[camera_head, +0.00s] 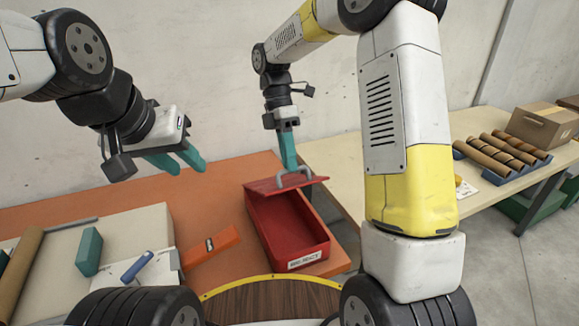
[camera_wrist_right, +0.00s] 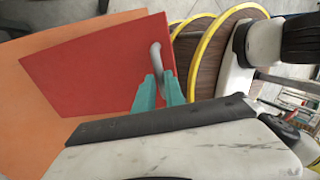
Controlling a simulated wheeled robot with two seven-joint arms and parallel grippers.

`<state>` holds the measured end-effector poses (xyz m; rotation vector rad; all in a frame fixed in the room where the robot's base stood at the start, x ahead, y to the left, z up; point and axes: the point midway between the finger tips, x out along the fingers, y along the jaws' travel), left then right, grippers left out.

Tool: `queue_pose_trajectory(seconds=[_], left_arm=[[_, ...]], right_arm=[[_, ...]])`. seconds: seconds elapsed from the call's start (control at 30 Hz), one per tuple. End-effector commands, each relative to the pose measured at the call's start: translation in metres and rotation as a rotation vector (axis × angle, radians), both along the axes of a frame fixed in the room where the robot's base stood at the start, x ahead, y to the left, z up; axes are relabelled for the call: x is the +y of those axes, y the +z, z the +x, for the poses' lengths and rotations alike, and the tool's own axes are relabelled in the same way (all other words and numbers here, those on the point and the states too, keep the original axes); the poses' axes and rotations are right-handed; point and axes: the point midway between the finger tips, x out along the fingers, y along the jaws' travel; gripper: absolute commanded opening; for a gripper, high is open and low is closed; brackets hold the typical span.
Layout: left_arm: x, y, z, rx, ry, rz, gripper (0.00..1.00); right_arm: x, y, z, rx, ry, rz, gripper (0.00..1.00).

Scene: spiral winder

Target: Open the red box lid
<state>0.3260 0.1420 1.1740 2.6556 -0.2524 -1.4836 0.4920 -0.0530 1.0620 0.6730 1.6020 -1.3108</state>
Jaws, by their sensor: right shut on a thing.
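The red box (camera_head: 268,225) sits on the orange table top, labelled "REJECT" on its front, and its inside shows. Its red lid (camera_head: 262,187) is raised at the back of the box, with a grey handle (camera_head: 296,177) on it. In the right wrist view the lid (camera_wrist_right: 95,70) is a flat red panel with the handle (camera_wrist_right: 155,57) near its edge. My right gripper (camera_head: 289,165) is shut on the handle; its teal fingers (camera_wrist_right: 159,88) meet at the handle in the wrist view. My left gripper (camera_head: 182,164) is open and empty, above the table to the left of the box.
A pale board (camera_head: 130,225) with a teal block (camera_head: 89,250) and a blue cylinder (camera_head: 137,266) is further left. A second table at right holds brown rolls (camera_head: 497,152) and a cardboard box (camera_head: 543,124).

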Motion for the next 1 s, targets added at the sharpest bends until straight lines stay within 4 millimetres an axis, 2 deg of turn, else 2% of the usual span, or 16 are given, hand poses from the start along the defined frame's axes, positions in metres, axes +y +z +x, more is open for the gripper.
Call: queue_pose_trajectory(seconds=[0.03, 0.1, 0.6, 0.63, 0.7, 1.0], left_arm=[[0.0000, 0.0000, 0.0000, 0.000, 0.000, 0.000, 0.34], [0.0000, 0.0000, 0.0000, 0.000, 0.000, 0.000, 0.34], [0.0000, 0.0000, 0.0000, 0.000, 0.000, 0.000, 0.34], [0.0000, 0.0000, 0.0000, 0.000, 0.000, 0.000, 0.34], [0.0000, 0.0000, 0.0000, 0.000, 0.000, 0.000, 0.34], [0.0000, 0.0000, 0.0000, 0.000, 0.000, 0.000, 0.34]], right_arm=[[0.0033, -0.0005, 0.0105, -0.025, 0.000, 0.008, 0.00], [0.0041, 0.0027, 0.0139, -0.025, 0.000, 0.008, 0.00], [0.0046, 0.0058, 0.0178, -0.023, 0.000, 0.005, 0.00], [0.0045, 0.0058, 0.0176, -0.022, 0.000, 0.005, 0.24], [0.0045, 0.0057, 0.0173, -0.020, 0.000, 0.005, 0.34], [0.0044, 0.0070, 0.0158, -0.018, -0.001, 0.006, 0.34]])
